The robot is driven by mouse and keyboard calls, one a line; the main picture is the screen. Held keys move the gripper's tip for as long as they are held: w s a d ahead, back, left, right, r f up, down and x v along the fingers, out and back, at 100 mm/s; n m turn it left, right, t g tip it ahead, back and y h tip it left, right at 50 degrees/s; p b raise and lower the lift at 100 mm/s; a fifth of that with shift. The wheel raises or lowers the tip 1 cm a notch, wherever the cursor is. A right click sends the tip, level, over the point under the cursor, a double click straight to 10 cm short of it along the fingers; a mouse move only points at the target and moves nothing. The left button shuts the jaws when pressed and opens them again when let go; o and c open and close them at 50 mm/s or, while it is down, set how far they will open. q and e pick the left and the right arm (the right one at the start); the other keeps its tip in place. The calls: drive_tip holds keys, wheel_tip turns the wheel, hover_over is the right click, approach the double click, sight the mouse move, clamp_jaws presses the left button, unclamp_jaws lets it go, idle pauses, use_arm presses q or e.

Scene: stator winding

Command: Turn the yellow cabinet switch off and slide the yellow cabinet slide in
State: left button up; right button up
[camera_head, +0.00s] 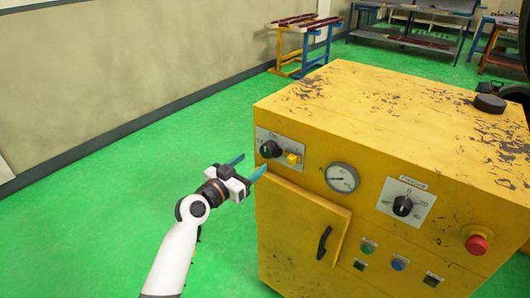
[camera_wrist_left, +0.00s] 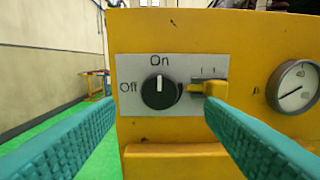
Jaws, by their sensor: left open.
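The yellow cabinet (camera_head: 390,130) stands at the right in the head view. Its black rotary switch (camera_head: 270,149) sits on a grey plate near the front's upper left corner. In the left wrist view the switch (camera_wrist_left: 158,91) has its white mark pointing up toward "On"; "Off" is printed at its left. The yellow slide (camera_head: 292,158) is just right of the switch; in the wrist view the slide (camera_wrist_left: 214,88) appears to stick out from the plate. My left gripper (camera_head: 251,166) is open and empty in front of the plate, its teal fingers (camera_wrist_left: 160,106) spread around the switch's line, apart from it. My right gripper is not seen.
The front also carries a gauge (camera_head: 341,177), a dial (camera_head: 402,206), a red button (camera_head: 477,243) and a door with a black handle (camera_head: 324,242). A black puck (camera_head: 490,103) lies on top. Green floor (camera_head: 110,220) is clear at the left; tables stand behind.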

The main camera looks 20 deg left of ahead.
sight(265, 153)
use_arm(q)
drive_tip(key=x, duration=0.6)
drive_tip(key=shift+w, duration=0.4)
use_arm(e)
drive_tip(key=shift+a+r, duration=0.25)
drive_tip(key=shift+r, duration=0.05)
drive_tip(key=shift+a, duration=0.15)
use_arm(q)
drive_tip(key=c, duration=1)
drive_tip(key=shift+o, duration=0.2)
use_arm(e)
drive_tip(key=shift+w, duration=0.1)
